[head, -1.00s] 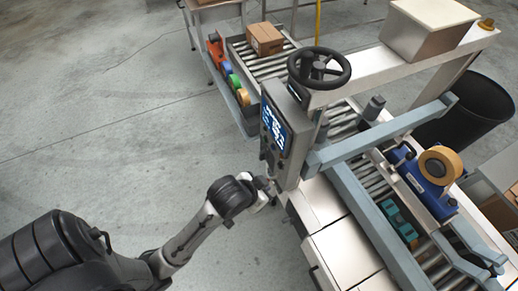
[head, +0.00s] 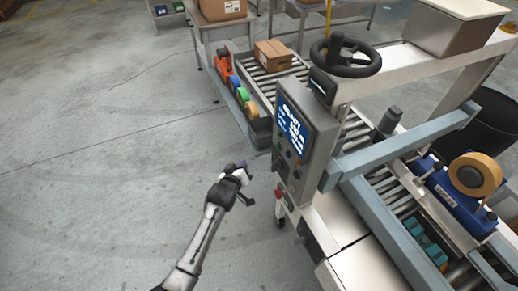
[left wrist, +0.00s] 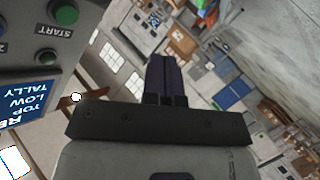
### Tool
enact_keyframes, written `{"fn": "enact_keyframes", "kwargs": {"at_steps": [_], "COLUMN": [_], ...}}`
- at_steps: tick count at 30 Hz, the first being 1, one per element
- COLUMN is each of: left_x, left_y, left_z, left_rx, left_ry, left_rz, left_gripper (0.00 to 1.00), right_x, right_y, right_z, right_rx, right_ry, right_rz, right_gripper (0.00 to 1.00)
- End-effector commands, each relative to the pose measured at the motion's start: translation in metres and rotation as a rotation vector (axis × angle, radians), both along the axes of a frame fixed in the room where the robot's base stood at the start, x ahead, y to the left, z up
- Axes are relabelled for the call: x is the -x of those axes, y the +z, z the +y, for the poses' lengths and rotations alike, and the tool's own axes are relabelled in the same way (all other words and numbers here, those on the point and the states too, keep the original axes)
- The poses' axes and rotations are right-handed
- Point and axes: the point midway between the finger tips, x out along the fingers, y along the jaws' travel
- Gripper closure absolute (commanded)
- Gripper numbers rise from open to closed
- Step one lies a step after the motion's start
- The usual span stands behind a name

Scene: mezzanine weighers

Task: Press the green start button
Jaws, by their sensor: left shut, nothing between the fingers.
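The green start button (left wrist: 66,13) is a round green knob at the top left of the left wrist view, beside an upside-down START label. My right gripper is in neither view.
A black handwheel (head: 344,55) tops the machine beside the panel. A small red-tipped part (head: 280,205) hangs below the panel. A roller conveyor with a cardboard box (head: 273,55) and colored tape rolls (head: 242,96) lies behind. The floor at left is clear.

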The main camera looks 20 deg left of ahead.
Motion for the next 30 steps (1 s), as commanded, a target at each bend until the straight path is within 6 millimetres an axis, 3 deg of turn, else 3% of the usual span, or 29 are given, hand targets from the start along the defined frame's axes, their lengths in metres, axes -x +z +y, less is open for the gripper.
{"fn": "enact_keyframes", "kwargs": {"at_steps": [3, 9, 30], "left_x": [-0.005, -0.007, -0.013], "left_y": [0.019, 0.037, 0.035], "left_z": [-0.001, -0.002, -0.009], "left_rx": [0.101, 0.241, 0.291], "left_ry": [0.017, 0.031, 0.04], "left_rz": [-0.124, -0.234, -0.234], "left_gripper": [1.0, 1.0, 1.0], "right_x": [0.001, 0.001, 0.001], "right_y": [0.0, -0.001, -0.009], "right_z": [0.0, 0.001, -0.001], "right_rx": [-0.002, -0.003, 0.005], "right_ry": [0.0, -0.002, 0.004], "right_rz": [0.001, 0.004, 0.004], "right_gripper": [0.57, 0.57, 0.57]}}
